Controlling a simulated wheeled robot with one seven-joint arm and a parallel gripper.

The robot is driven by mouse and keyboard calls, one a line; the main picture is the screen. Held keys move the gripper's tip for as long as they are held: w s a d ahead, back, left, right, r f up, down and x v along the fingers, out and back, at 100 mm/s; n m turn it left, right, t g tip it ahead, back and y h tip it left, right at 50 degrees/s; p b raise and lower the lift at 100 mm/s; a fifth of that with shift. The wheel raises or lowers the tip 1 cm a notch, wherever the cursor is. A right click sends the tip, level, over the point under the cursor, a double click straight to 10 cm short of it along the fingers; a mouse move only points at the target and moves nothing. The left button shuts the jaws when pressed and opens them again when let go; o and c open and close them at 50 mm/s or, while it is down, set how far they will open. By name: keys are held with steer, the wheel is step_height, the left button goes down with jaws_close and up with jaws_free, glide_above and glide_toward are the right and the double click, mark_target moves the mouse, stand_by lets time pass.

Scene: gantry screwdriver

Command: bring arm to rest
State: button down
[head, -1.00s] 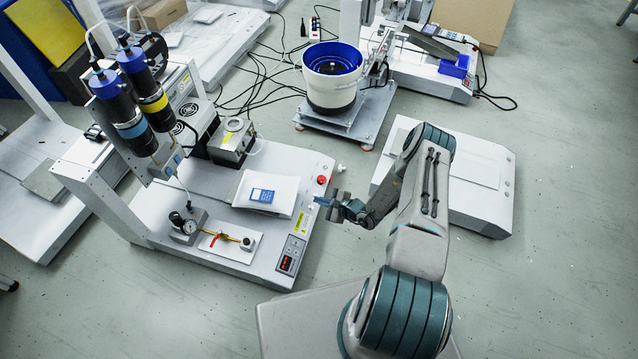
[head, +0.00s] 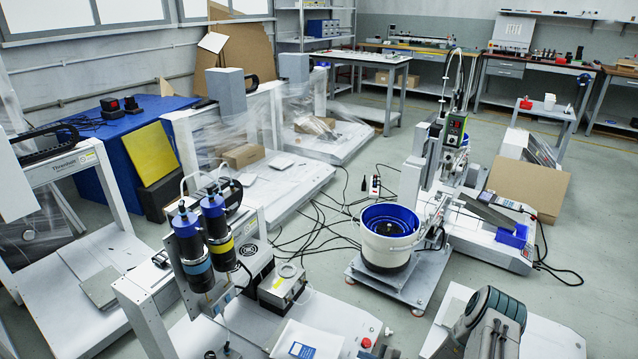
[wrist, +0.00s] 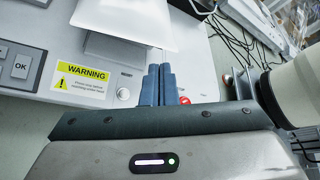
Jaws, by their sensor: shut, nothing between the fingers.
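My gripper (wrist: 157,86) shows in the wrist view with its two blue-grey fingers side by side, shut and empty. It is over the front edge of the gantry screwdriver machine, near a yellow warning label (wrist: 82,79) and a red button (wrist: 185,100). In the head view only my arm's elbow shows at the lower right, and the gripper is out of frame. The gantry screwdriver (head: 205,243), with its blue and yellow banded cylinders, stands at the lower left. Its front part is cut off by the frame's bottom edge.
A white bowl feeder with a blue rim (head: 390,236) stands on a plate right of the machine. Black cables (head: 313,222) lie on the floor behind it. A cardboard box (head: 530,186) stands at the right. Workbenches (head: 520,82) line the far wall.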

steer(key=s+a+r+n+g+p, duration=0.2)
steer(key=r+n+g+p, duration=0.15)
steer(key=r, duration=1.05)
steer(key=s+a+r+n+g+p, duration=0.15)
steer(key=r+n+p, duration=0.35)
steer(key=r, duration=1)
steer(key=s+a+r+n+g+p, duration=0.1)
steer(key=a+r+n+g+p, duration=0.25)
steer(key=r, duration=1.05)
steer(key=s+d+r+n+h+p, duration=0.2)
steer(key=s+r+p, duration=0.3)
steer(key=r, duration=0.7)
steer(key=s+d+r+n+t+h+p, duration=0.1)
steer(key=s+r+h+p, duration=0.3)
steer(key=s+r, duration=0.6)
steer(key=s+d+r+n+t+h+p, duration=0.1)
steer(key=s+r+p, duration=0.6)
steer(key=r, duration=0.7)
steer(key=d+n+h, duration=0.1)
steer(key=n+h, duration=0.1)
steer(key=n, duration=0.1)
steer(key=shift+s+d+p, duration=0.15)
steer(key=shift+d+p, duration=0.2)
steer(key=shift+r, duration=0.1)
